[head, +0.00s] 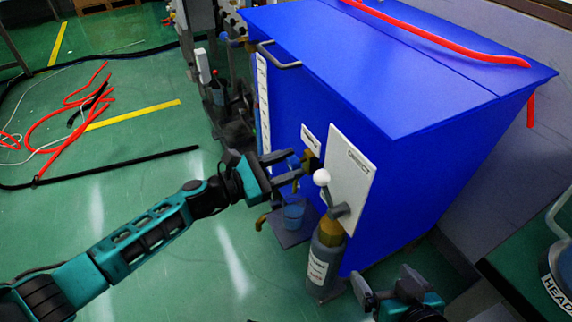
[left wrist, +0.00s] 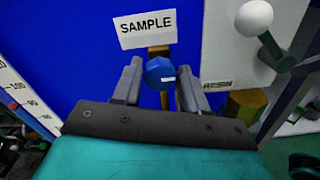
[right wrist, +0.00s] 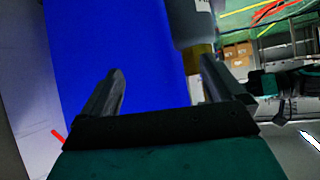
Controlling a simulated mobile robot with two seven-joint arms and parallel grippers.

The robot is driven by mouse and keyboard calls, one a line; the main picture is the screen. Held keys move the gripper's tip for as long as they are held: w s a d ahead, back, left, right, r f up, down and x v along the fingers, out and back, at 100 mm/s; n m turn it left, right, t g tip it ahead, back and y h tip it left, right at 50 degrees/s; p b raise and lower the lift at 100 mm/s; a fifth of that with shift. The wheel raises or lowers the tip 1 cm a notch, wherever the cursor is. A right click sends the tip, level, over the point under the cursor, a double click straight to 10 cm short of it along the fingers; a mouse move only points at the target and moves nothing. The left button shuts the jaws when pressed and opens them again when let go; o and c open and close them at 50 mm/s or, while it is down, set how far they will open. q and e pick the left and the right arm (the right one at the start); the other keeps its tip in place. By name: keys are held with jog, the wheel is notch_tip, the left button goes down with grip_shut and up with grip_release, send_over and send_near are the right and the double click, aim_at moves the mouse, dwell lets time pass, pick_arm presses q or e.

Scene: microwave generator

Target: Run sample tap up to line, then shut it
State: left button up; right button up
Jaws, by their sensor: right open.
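The sample tap has a blue knob (left wrist: 159,73) under a white SAMPLE label (left wrist: 146,29) on the blue cabinet (head: 290,110). A bluish see-through cup (head: 293,214) stands below on a grey shelf (head: 284,237). Its fill line and any liquid are too small to make out. My right gripper (head: 386,284) is open and empty, low beside the cabinet; its spread fingers show in the right wrist view (right wrist: 160,90).
A white panel (head: 352,180) with a white-ball lever (head: 321,177) is just right of the tap. A grey bottle (head: 325,262) stands below it. Red hoses (head: 78,105) and a black cable lie on the green floor at left. A red hose (head: 440,38) lies on the cabinet top.

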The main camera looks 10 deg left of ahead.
pick_arm(q)
jog(key=c, duration=0.7)
jog(key=shift+r+n+p, duration=0.2)
jog(key=shift+n+p, duration=0.6)
jog(key=shift+p, duration=0.05)
jog(key=shift+n+p, duration=0.35)
jog(key=shift+n, duration=0.65)
jog(key=shift+f+n+p, duration=0.2)
jog(key=shift+n+p, duration=0.2)
pick_arm(e)
jog(key=shift+s+d+r, duration=0.25)
jog(key=shift+d+r, duration=0.35)
pick_arm(q)
jog(key=o, duration=1.1)
jog(key=shift+c, duration=0.2)
